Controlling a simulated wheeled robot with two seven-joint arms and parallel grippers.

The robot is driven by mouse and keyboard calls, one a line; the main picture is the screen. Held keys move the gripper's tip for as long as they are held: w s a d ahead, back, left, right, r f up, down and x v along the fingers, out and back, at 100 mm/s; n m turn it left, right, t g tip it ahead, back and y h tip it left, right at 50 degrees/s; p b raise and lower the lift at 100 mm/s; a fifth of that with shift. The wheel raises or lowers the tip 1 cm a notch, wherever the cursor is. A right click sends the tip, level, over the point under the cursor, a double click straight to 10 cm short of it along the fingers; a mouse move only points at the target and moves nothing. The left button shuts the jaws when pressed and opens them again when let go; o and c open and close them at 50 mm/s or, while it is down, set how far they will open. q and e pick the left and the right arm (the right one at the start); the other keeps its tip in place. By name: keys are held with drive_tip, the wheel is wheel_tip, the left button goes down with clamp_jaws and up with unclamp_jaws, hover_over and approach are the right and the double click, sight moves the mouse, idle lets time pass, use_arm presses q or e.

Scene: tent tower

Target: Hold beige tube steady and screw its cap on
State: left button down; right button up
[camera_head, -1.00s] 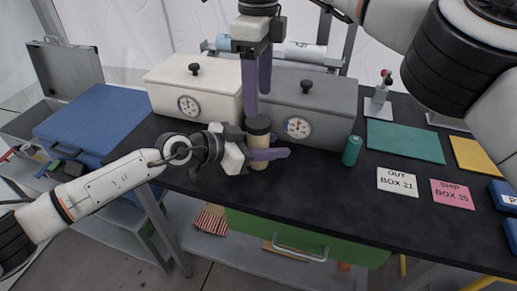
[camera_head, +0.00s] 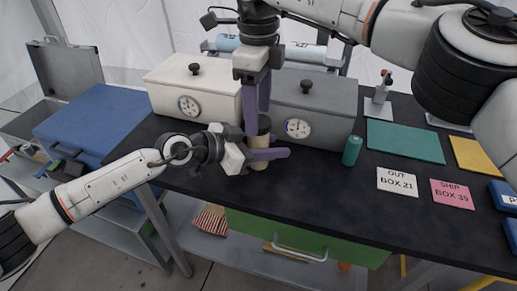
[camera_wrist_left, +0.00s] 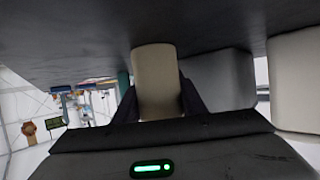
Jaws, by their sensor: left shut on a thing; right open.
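The beige tube (camera_head: 259,165) stands upright at the table's front edge, with a dark cap (camera_head: 264,126) at its top. My left gripper (camera_head: 268,154) is shut on the tube from the left, its purple fingers around the lower part. In the left wrist view the tube (camera_wrist_left: 157,80) sits between the dark fingers. My right gripper (camera_head: 257,118) points down from above, open, with its purple fingers at the cap's height. One finger partly covers the cap, so I cannot tell whether they touch or how the cap is seated.
A cream box (camera_head: 208,107) and a grey box (camera_head: 325,98), both with dials, stand close behind the tube. A teal cylinder (camera_head: 352,151) stands to the right. A green mat (camera_head: 405,141) and label cards lie further right. The dark table front between tube and cards is clear.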

drive_tip(key=shift+f, duration=0.7)
drive_tip(key=c, duration=0.9)
drive_tip(key=o, duration=1)
drive_tip(key=shift+r, duration=0.1)
drive_tip(key=shift+r, duration=2.2)
drive_tip(key=o, duration=0.5)
